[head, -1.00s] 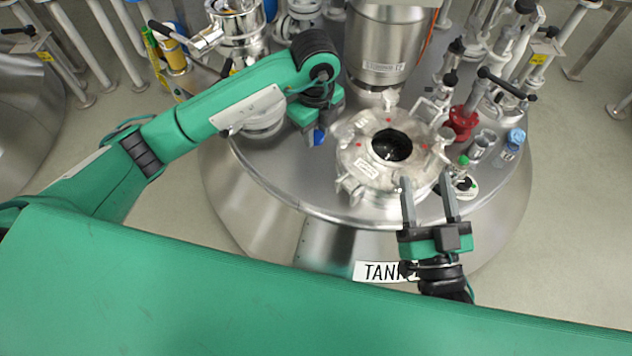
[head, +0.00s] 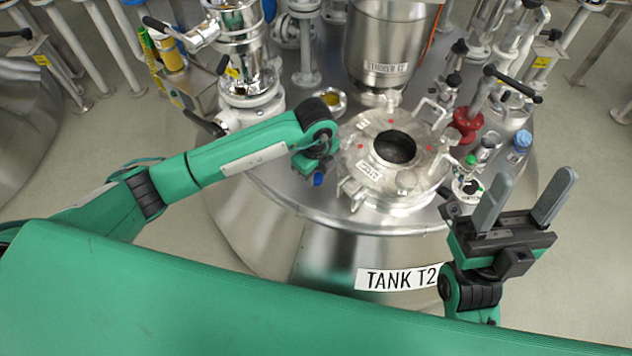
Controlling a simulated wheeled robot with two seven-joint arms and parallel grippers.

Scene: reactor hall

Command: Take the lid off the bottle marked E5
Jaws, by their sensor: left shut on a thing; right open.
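My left gripper (head: 318,179) points down over the left part of the tank top, left of the open hatch. Its fingers are mostly hidden under the wrist. A small blue thing (head: 318,180) shows at its tip, and the gripper is shut on it; I cannot tell whether it is a lid or a capped bottle. My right gripper (head: 522,205) is open and empty, in front of the tank's right edge. A blue-capped bottle (head: 521,141) stands at the right edge of the tank top. I can read no E5 mark.
The round hatch (head: 366,152) has a dark opening. A red fitting (head: 466,124), metal vessels and a green-topped item (head: 471,160) crowd the tank's right side. Pipes and valves stand at the back. The front left of the tank top (head: 275,185) is clear.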

